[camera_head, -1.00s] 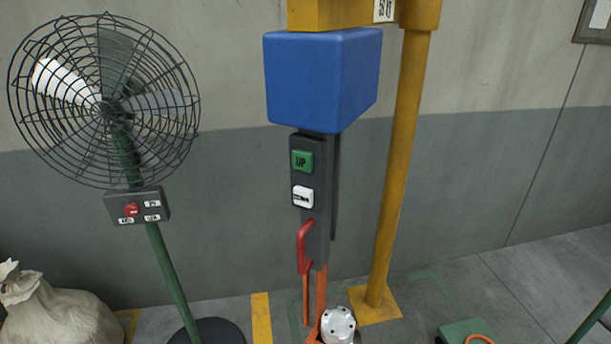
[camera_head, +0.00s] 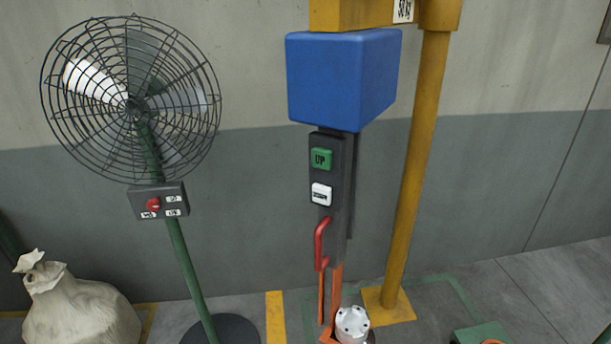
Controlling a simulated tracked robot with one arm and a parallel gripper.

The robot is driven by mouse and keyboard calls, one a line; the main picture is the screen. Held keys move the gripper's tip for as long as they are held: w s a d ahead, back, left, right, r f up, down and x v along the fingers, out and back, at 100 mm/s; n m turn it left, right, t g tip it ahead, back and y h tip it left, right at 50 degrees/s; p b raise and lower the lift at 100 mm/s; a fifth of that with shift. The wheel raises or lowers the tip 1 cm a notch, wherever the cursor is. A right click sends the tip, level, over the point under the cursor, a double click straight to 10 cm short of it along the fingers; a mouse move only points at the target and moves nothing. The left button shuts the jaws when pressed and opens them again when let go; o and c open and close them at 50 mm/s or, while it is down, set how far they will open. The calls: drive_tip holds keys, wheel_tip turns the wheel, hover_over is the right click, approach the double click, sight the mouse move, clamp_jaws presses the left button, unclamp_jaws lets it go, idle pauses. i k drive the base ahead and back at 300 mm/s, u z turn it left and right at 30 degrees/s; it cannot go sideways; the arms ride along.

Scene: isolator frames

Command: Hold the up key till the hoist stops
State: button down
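The green UP key (camera_head: 321,159) sits near the top of a dark upright control panel (camera_head: 337,221). Nothing touches the key. A white key (camera_head: 321,195) with an unreadable dark mark is just below it, and a red handle (camera_head: 320,243) is lower on the panel. The panel hangs under a blue box (camera_head: 342,80), the hoist's housing by its look, beneath a yellow beam (camera_head: 360,14). Orange bars (camera_head: 336,290) run down below the panel to a white round part (camera_head: 352,324) near the floor.
A yellow post (camera_head: 412,170) stands close right of the panel on a floor plate. A caged fan (camera_head: 130,100) with a switch box (camera_head: 158,201) stands at left. A pale sack (camera_head: 75,310) is at bottom left, and a green object (camera_head: 480,333) at bottom right.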

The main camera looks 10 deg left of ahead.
sight(322, 158)
drive_tip(key=k, duration=1.2)
drive_tip(key=z, duration=0.4)
drive_tip(key=i, duration=2.15)
drive_tip(key=u, duration=0.8)
